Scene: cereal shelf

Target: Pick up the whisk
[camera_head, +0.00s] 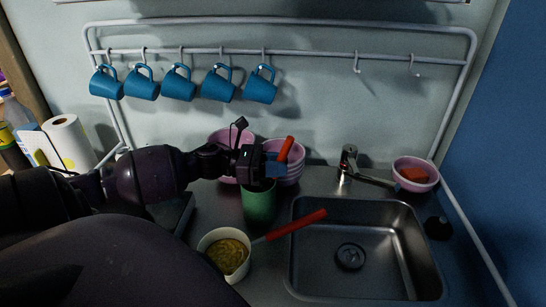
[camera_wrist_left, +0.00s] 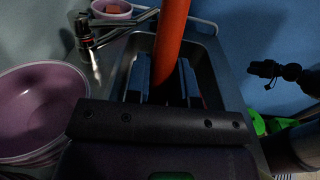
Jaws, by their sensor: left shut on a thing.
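My left gripper (camera_head: 272,163) is shut on an upright, slightly tilted red handle (camera_head: 287,148), taken to be the whisk's. The red handle (camera_wrist_left: 171,45) also rises between the fingers in the left wrist view. The whisk's wire end is not visible. A green cup (camera_head: 259,206) stands directly below the gripper on the counter; I cannot tell whether the whisk's lower end is inside it.
A white pot (camera_head: 206,240) with yellow contents and a red handle (camera_head: 297,223) stands in front of the cup. Pink bowls (camera_head: 292,177) are behind the gripper. The sink (camera_head: 385,255) and faucet (camera_head: 348,158) are to the right. Several blue mugs (camera_head: 219,85) hang above.

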